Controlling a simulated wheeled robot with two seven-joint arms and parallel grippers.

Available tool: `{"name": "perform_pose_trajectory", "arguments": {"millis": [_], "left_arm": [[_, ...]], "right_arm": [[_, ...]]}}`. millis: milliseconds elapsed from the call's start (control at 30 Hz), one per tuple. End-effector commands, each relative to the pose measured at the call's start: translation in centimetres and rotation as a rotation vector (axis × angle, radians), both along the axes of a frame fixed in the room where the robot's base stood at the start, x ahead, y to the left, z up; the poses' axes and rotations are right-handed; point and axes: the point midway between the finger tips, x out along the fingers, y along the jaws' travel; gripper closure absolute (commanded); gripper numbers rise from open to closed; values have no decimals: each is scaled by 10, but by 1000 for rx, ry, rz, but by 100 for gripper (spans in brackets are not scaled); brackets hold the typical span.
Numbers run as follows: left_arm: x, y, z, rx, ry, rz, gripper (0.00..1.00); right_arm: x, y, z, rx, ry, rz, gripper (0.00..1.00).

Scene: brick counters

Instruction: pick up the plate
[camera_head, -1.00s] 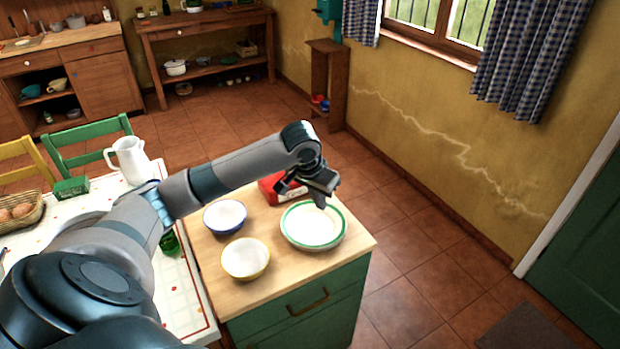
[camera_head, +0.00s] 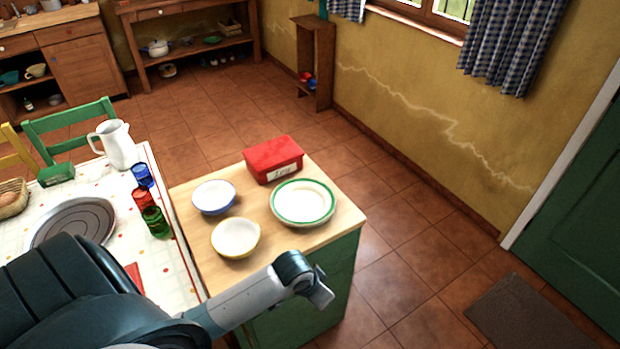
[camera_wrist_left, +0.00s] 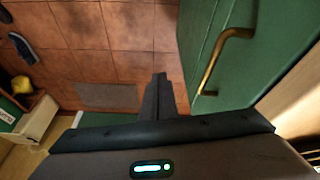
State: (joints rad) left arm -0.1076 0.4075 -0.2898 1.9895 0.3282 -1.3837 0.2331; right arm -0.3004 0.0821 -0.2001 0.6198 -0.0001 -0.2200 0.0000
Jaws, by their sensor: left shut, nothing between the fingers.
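The white plate with a green rim (camera_head: 304,203) lies flat on the right part of the wooden counter top; there may be more than one plate stacked there. In the head view my left arm reaches in from the bottom left, and its end is below the counter's front edge, apart from the plate. In the wrist view my left gripper (camera_wrist_left: 159,92) is shut and empty, pointing over the floor beside the green cabinet front. The plate does not show in the wrist view. My right gripper is not in view.
A blue-rimmed bowl (camera_head: 214,197), a yellow bowl (camera_head: 235,238) and a red box (camera_head: 273,159) share the counter with the plate. The brass drawer handle (camera_wrist_left: 222,58) is close to my left gripper. Open tiled floor lies to the right.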

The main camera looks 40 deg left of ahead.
Motion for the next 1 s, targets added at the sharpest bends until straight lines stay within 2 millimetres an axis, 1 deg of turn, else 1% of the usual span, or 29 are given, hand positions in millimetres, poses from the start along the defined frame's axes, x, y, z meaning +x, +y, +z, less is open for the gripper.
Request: {"name": "perform_pose_trajectory", "arguments": {"millis": [33, 367, 467, 567, 600, 667, 700, 767, 800, 867, 900, 967, 1000], "left_arm": [[-9, -1, -20, 0, 13, 12, 100], [-31, 13, -114, 24, 43, 58, 100], [-44, 18, -148, 35, 56, 71, 100], [-66, 25, -192, 50, 78, 82, 100], [-78, 27, -212, 56, 86, 87, 100], [-100, 30, -243, 69, 102, 87, 100], [-117, 31, -263, 77, 113, 88, 100], [-145, 33, -292, 88, 131, 83, 100], [-164, 33, -309, 95, 141, 79, 100], [-196, 33, -334, 105, 161, 70, 100], [-218, 32, -349, 110, 172, 62, 100], [-251, 29, -367, 117, 190, 47, 100], [-272, 27, -377, 118, 199, 38, 100]], "right_arm": [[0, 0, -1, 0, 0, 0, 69], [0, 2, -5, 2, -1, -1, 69], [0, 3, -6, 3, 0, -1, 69], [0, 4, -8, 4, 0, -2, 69], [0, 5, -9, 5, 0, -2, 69], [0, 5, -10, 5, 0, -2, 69], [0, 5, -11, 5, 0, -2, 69], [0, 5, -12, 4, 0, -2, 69], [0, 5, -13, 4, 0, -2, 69], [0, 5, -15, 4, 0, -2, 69], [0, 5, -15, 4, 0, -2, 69], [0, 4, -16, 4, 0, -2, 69], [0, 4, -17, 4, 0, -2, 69]]}}
